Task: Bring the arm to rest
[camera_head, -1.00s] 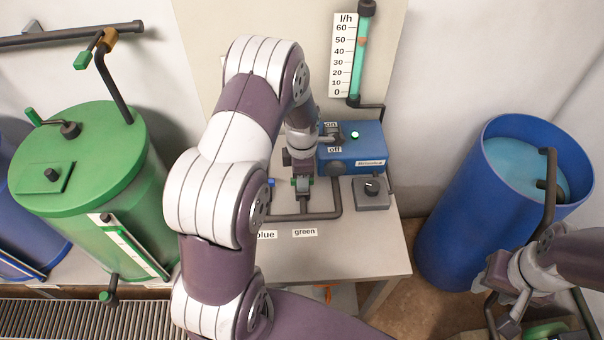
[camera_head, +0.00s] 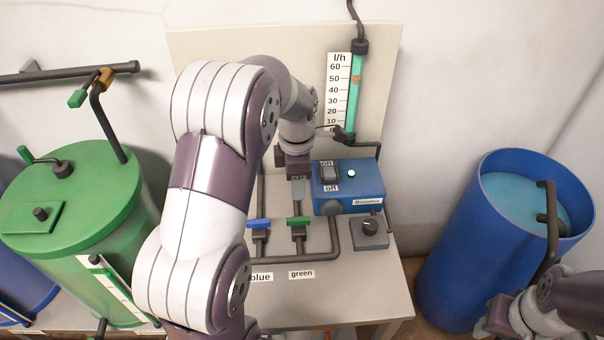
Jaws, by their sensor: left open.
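My left arm reaches in from the bottom left, bends, and ends over the bench. Its gripper (camera_head: 298,190) points down just behind the green valve handle (camera_head: 299,221), left of the blue pump box (camera_head: 348,186). It is open, and I see nothing between its fingers. The blue valve handle (camera_head: 258,224) is to the left of the green one. Both handles lie crosswise to their pipes. My right gripper (camera_head: 492,326) is at the bottom right edge, in front of the blue barrel; its fingers are too small and cut off to judge.
The pump box has an on/off switch (camera_head: 328,171) and a lit green lamp (camera_head: 351,174). A knob box (camera_head: 369,232) stands in front of it. A flow tube (camera_head: 356,95) is on the back panel. A green tank (camera_head: 75,200) stands left, a blue barrel (camera_head: 465,245) right.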

